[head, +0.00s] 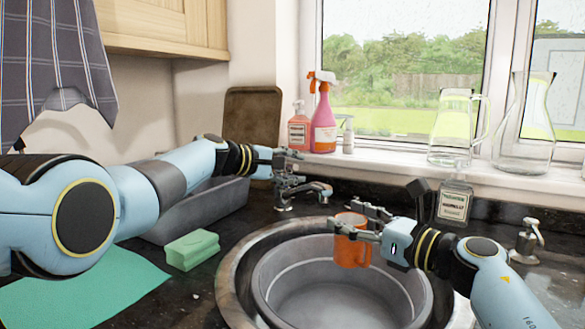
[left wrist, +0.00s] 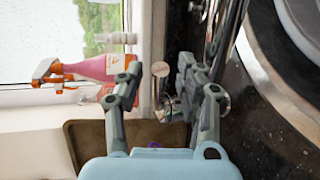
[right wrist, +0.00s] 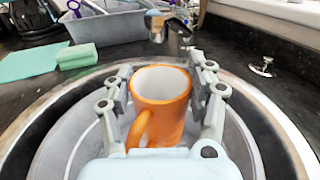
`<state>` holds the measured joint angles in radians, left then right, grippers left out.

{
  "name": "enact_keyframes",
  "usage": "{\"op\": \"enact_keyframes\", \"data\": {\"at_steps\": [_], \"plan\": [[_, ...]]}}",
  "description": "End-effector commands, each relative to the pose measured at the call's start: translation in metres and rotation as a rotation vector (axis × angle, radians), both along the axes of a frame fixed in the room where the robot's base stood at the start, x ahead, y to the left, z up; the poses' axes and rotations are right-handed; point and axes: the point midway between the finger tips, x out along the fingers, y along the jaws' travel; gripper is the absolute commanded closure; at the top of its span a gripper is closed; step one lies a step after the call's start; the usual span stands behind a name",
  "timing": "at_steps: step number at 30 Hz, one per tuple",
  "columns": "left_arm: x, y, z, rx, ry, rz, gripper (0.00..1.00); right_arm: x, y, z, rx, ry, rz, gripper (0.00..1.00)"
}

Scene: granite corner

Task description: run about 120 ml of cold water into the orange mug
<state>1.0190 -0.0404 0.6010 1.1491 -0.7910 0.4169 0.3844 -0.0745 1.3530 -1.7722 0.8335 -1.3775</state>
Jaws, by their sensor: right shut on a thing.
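The orange mug (head: 352,248) is upright over the grey washing-up bowl in the sink. My right gripper (head: 368,222) is shut on it, with a finger on each side in the right wrist view (right wrist: 165,95). The mug's pale inside shows no visible water. The chrome tap (head: 312,188) stands behind the sink, its spout pointing towards the mug; no stream shows. My left gripper (head: 288,160) is at the top of the tap. Its fingers are apart in the left wrist view, with the tap's lever (left wrist: 160,70) between them; contact is unclear.
The grey bowl (head: 285,265) fills much of the round sink. A green sponge (head: 192,250) and green mat (head: 110,290) lie left. A labelled bottle (head: 454,203) and soap pump (head: 526,240) stand right. Spray bottle (head: 323,120) and glass jugs (head: 452,130) line the sill.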

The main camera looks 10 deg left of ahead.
Motion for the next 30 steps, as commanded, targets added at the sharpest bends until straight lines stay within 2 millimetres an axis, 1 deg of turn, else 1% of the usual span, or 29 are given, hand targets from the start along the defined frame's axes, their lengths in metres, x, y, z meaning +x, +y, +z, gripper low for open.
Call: {"op": "enact_keyframes", "data": {"at_steps": [2,10,23,26,30], "plan": [[0.000,0.000,0.000,0.000,0.000,0.000,0.65,0.000,0.000,0.001,0.001,-0.001,0.000,0.90],[0.000,0.000,0.000,0.000,0.000,0.000,1.00,0.000,0.000,0.001,0.001,-0.001,0.000,0.90],[0.000,0.001,0.001,0.000,0.000,0.001,1.00,0.000,0.000,0.001,0.001,-0.001,0.000,0.90],[0.003,0.002,0.007,-0.014,0.034,0.000,1.00,0.000,0.000,0.001,0.001,-0.001,0.000,0.90],[0.008,0.004,0.018,-0.057,0.138,0.000,1.00,0.000,0.000,0.001,0.001,-0.001,0.000,0.90]]}}
